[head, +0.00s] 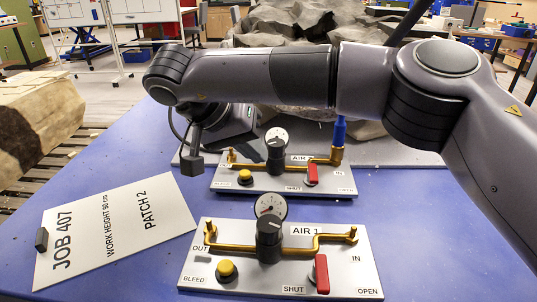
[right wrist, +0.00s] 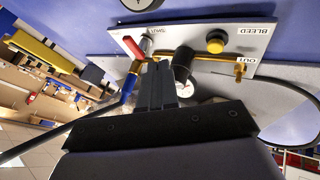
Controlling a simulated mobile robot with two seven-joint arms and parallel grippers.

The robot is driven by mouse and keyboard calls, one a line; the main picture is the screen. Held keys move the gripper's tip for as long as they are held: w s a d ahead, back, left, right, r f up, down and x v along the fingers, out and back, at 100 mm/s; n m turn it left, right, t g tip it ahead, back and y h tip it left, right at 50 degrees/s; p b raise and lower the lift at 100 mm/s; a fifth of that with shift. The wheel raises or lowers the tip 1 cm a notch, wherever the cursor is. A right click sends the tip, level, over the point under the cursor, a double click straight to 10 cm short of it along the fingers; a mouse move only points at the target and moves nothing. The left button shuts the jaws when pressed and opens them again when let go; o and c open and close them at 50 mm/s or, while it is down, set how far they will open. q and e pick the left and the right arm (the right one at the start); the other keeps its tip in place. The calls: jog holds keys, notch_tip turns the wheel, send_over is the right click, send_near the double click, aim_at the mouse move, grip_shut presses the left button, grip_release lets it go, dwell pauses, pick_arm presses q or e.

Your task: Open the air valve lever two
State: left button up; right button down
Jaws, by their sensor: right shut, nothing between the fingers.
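The far air panel (head: 225,188), marked AIR with its number hidden, carries a red lever (head: 312,174) between its SHUT and OPEN labels. The lever stands much like the one on the AIR 1 panel. In the right wrist view the red lever (right wrist: 132,46) is beside the SHUT label, and the black knob (right wrist: 183,63) is right of it. My right gripper (right wrist: 157,80) is shut and empty; its fingers appear between lever and knob, and contact cannot be told. In the head view its fingers are hard to make out near the far panel's left back. My left gripper is not in view.
The AIR 1 panel (head: 200,262) with its own red lever (head: 322,274) stands nearer. A blue connector (head: 339,130) rises at the far panel's right. A JOB 407 card (head: 120,240) lies left. A large rock (head: 290,25) is behind. Blue tabletop (head: 440,240) is clear at right.

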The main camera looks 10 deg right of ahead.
aim_at(312, 179)
jog(key=x, duration=0.7)
jog(key=shift+d+f, duration=0.2)
jog(key=shift+f, duration=0.05)
jog(key=d, duration=0.2)
jog(key=shift+s+d+f, duration=0.2)
jog(key=shift+d, duration=0.2)
jog(key=shift+s+d, duration=0.2)
jog(key=shift+d, duration=0.45)
